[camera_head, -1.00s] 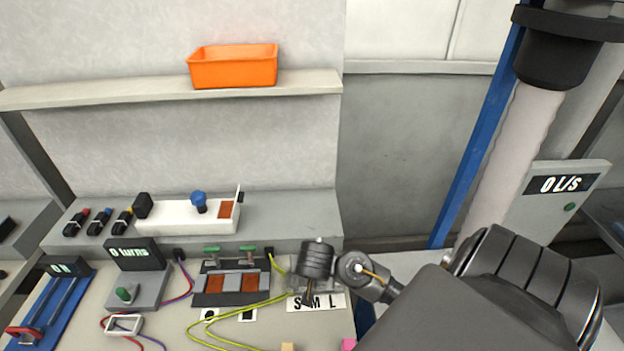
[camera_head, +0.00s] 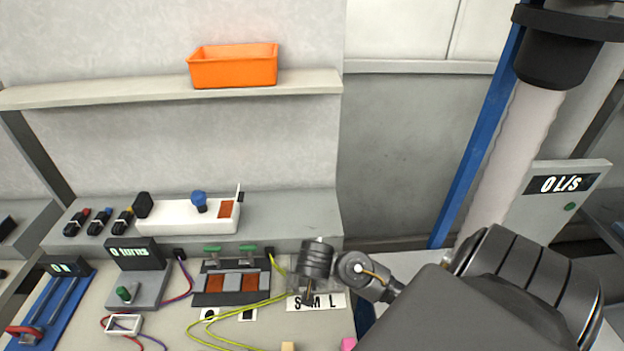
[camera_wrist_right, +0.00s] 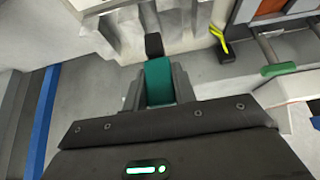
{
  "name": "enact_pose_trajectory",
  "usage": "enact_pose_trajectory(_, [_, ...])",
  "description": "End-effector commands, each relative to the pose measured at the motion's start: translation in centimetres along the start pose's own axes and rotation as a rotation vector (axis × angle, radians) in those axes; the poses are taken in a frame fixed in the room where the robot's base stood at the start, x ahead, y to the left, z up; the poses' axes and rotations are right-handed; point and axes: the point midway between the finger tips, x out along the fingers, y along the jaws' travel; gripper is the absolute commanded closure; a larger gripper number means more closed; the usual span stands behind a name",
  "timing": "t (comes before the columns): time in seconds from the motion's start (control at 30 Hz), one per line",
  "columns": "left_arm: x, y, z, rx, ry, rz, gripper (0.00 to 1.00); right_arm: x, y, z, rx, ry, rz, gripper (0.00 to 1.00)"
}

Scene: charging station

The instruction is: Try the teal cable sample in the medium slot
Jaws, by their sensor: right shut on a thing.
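My right gripper (camera_wrist_right: 160,88) is shut on the teal cable sample (camera_wrist_right: 158,80), seen between its fingers in the right wrist view. The sample's black end (camera_wrist_right: 154,45) points at a pale slotted block (camera_wrist_right: 115,20); I cannot tell whether it touches or enters a slot. In the head view the slot block (camera_head: 328,280) is behind a white label (camera_head: 330,301) with the letters S, M and L. My right wrist and gripper (camera_head: 310,290) hang over it and hide the sample and part of the slots. My left gripper is not in view.
An orange bin (camera_head: 233,66) is on the shelf above.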

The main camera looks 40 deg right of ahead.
Motion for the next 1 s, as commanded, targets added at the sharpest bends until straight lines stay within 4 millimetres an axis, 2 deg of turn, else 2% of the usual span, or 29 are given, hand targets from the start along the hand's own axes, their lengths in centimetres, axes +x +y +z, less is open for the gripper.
enact_pose_trajectory(0.53, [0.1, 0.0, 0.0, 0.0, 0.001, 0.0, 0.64, 0.1, 0.0, 0.0, -0.001, 0.0, 0.0, 0.99])
enact_pose_trajectory(1.0, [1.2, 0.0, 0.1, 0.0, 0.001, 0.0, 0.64, 1.0, 0.0, 0.6, -0.001, 0.0, 0.0, 0.99])
